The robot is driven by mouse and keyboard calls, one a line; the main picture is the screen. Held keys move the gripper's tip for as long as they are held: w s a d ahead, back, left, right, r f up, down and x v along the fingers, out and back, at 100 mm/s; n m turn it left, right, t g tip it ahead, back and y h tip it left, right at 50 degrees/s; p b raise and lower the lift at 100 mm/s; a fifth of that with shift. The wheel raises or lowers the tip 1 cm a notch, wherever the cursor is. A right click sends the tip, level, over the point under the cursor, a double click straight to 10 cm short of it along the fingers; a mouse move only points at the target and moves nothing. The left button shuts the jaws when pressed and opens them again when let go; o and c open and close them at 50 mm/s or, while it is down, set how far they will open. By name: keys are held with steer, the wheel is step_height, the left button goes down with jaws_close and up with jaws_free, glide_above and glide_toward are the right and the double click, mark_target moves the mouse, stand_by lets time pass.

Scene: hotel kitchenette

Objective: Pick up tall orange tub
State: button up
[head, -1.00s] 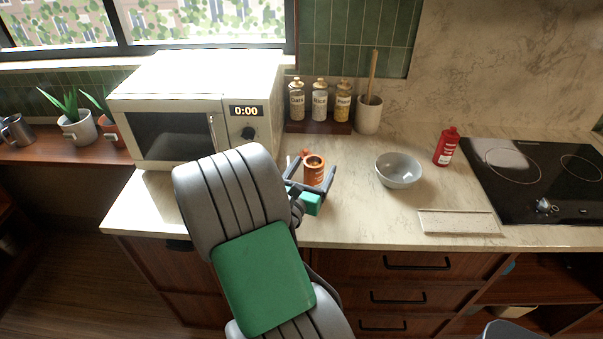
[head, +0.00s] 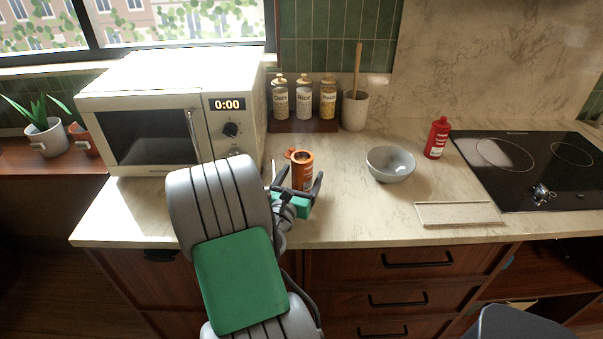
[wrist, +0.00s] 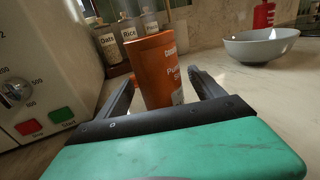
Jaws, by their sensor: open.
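The tall orange tub (head: 302,168) stands upright on the marble counter, in front of the spice rack and to the right of the microwave. In the wrist view the orange tub (wrist: 157,72) rises between my two dark fingers, its white-lettered label partly facing right. My gripper (head: 297,187) is open, with a finger on either side of the tub's near part. In the wrist view my gripper (wrist: 160,92) shows a gap beside the tub, clearer on the right. The tub's base is partly hidden by my gripper.
A cream microwave (head: 160,110) stands close on the left. A rack (head: 303,125) with labelled jars is behind the tub. A grey bowl (head: 391,165), a red bottle (head: 437,138), a flat board (head: 458,214) and a black cooktop (head: 530,165) lie to the right.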

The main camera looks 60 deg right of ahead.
steer(key=d, duration=0.3)
steer(key=shift+w+d, duration=0.1)
steer(key=shift+w, duration=0.1)
jaws_close()
stand_by(0.6)
